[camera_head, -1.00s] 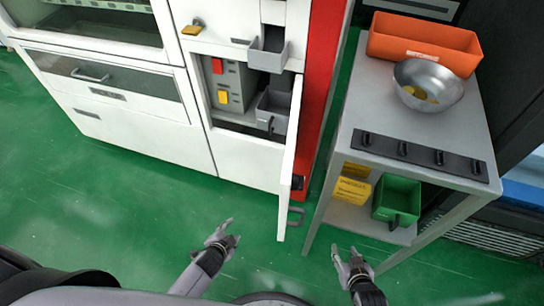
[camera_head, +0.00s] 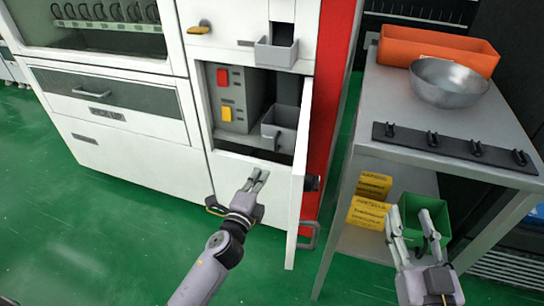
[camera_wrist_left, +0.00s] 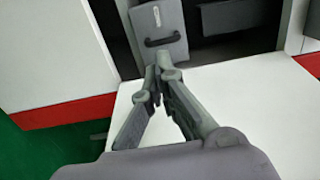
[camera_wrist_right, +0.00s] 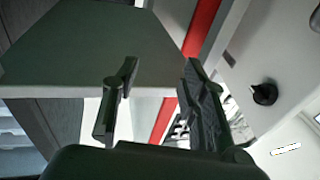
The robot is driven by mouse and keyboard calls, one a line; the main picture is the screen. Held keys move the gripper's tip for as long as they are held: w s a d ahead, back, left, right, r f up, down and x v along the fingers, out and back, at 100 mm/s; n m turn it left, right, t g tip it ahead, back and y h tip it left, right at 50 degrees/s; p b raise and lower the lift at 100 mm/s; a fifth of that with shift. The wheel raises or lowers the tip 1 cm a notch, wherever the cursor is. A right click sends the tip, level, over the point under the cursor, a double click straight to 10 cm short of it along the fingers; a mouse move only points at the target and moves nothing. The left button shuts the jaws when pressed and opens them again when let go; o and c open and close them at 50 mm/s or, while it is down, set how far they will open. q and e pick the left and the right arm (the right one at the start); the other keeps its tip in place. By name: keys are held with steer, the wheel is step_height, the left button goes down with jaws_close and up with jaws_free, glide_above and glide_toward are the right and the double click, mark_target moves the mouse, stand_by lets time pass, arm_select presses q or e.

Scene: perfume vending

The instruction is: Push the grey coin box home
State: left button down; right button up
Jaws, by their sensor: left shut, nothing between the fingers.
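The grey coin box (camera_head: 280,127) is an open-topped bin with a dark handle on its front. It sits in the open lower compartment of the white vending machine (camera_head: 155,165), right of a grey unit. A grey front with a black handle, seemingly the coin box, shows in the left wrist view (camera_wrist_left: 158,38). How far the box sticks out is unclear. My left gripper (camera_head: 258,176) is shut and empty, below and in front of the compartment; its tips (camera_wrist_left: 160,74) appear below the handle. My right gripper (camera_head: 411,214) is open and empty, in front of the side table's lower shelf.
The white compartment door (camera_head: 300,190) stands open, right of the left gripper. A grey side table (camera_head: 400,95) carries a metal bowl (camera_head: 447,82) and an orange bin (camera_head: 440,48). Yellow boxes (camera_head: 368,212) and a green bin (camera_head: 414,232) stand below. Green floor lies open at left.

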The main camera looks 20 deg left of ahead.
arm_select(q)
steer(key=b, duration=0.2)
glide_toward(283, 132)
step_height(283, 132, down, 4)
steer(key=w+a, duration=0.2)
steer(key=shift+w+d+r, duration=0.2)
steer(key=shift+w+d, duration=0.05)
steer(key=shift+w, duration=0.5)
arm_select(e)
step_height(283, 132, up, 8)
steer(key=s+t+y, duration=0.1)
steer(key=s+t, duration=0.1)
steer(key=t, duration=0.3)
steer(key=shift+s+a+f+y, duration=0.2)
steer(key=shift+s+a+y, duration=0.05)
steer(key=shift+y, duration=0.15)
